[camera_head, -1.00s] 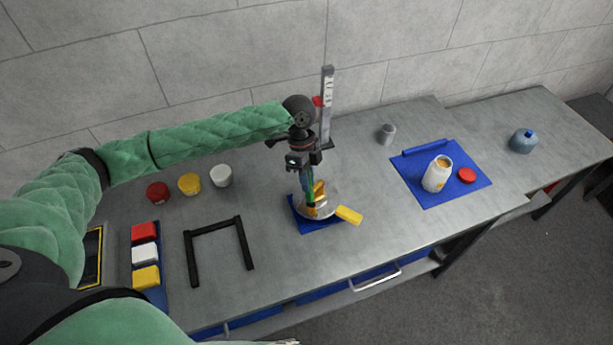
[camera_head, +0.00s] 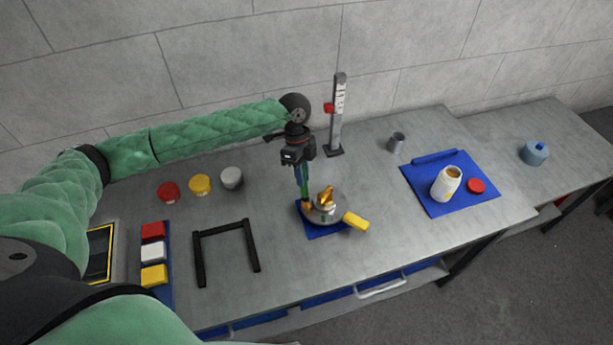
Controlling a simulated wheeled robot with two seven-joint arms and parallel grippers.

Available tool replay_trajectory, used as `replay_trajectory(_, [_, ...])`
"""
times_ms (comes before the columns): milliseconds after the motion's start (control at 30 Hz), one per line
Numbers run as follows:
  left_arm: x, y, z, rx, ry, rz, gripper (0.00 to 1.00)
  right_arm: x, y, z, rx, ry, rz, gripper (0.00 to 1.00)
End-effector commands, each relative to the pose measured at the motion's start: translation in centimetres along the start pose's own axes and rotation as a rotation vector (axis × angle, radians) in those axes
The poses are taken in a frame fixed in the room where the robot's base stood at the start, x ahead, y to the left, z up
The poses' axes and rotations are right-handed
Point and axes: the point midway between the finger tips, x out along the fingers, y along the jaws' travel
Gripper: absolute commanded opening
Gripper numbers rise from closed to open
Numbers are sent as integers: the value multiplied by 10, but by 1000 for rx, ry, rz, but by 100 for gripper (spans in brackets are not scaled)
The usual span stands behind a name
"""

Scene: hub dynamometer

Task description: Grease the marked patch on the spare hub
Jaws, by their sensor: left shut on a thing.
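The spare hub (camera_head: 334,215) appears to be the round silver disc with a gold centre, lying on a small blue mat (camera_head: 318,232) at mid-table. A yellow piece (camera_head: 356,221) sticks out at its right side. My left gripper (camera_head: 302,184) points down at the hub's left edge. It is shut on a slim tool (camera_head: 306,205), of which a small orange-brown end shows low down. I cannot tell whether that end touches the hub. The marked patch cannot be made out.
A height gauge (camera_head: 338,115) stands behind the hub. Red (camera_head: 168,191), yellow (camera_head: 200,184) and white (camera_head: 232,177) pots stand at left. A black frame (camera_head: 200,263) lies in front of them. A grey cup (camera_head: 397,142) stands behind the jar. Table between hub and jar is clear.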

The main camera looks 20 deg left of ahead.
Motion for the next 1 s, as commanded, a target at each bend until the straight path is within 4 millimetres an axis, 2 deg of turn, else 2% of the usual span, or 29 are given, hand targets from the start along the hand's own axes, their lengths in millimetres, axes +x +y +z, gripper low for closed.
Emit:
replay_trajectory(200, [-3, -3, 12, -1, 0, 0, 0, -2, 0, 0, 0, 0, 0, 100])
replay_trajectory(567, [-6, -3, 12, 0, 0, 0, 0, -5, 0, -1, 0, 0, 0, 100])
replay_trajectory(867, [-27, 3, 6, 0, 0, 0, 0, -24, 0, -4, 0, 0, 0, 100])
replay_trajectory(1000, [-36, 4, 4, 0, -1, -1, 0, -24, 0, -4, 0, 0, 0, 100])
